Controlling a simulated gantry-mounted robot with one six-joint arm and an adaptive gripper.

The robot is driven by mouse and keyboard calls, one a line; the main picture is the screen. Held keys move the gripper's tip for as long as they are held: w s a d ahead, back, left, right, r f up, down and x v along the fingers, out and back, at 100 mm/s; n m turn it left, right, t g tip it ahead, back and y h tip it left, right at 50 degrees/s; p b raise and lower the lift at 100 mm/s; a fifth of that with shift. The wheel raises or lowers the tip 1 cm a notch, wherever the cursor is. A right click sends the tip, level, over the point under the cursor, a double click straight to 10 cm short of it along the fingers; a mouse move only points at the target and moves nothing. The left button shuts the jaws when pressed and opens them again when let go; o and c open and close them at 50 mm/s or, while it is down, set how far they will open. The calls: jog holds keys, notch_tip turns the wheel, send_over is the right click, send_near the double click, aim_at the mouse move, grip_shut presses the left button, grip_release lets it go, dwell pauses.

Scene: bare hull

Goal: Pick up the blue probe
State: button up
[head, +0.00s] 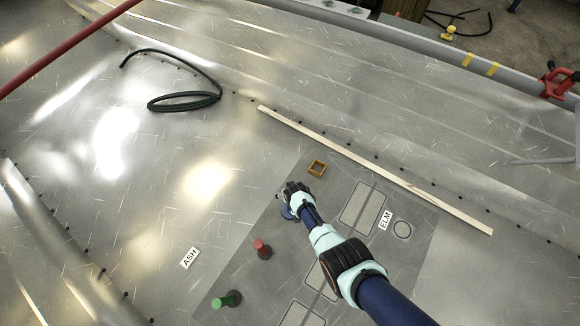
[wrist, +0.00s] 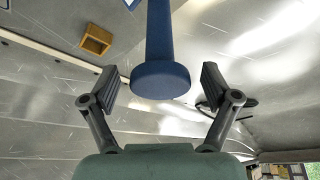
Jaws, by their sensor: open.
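The blue probe (wrist: 160,80) shows large in the wrist view, with a round disc at its near end and a stem running up out of the picture. In the head view only a bit of blue (head: 287,212) shows beside my gripper (head: 283,197); the rest is hidden behind the gripper. My gripper (wrist: 159,78) is open, with one finger on each side of the probe's disc in the wrist view. Gaps show between the disc and both fingers. I cannot tell whether the disc lies between the fingers in depth or beyond them.
A red probe (head: 262,250) and a green probe (head: 228,299) stand left of my arm. A small orange square frame (head: 317,168) lies just beyond the gripper. Labels ASH (head: 190,258) and ELM (head: 385,220), a wooden strip (head: 370,167) and a coiled black cable (head: 185,101) lie on the metal floor.

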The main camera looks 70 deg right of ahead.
grip_shut()
jog(key=shift+r, duration=0.1)
dwell(0.4)
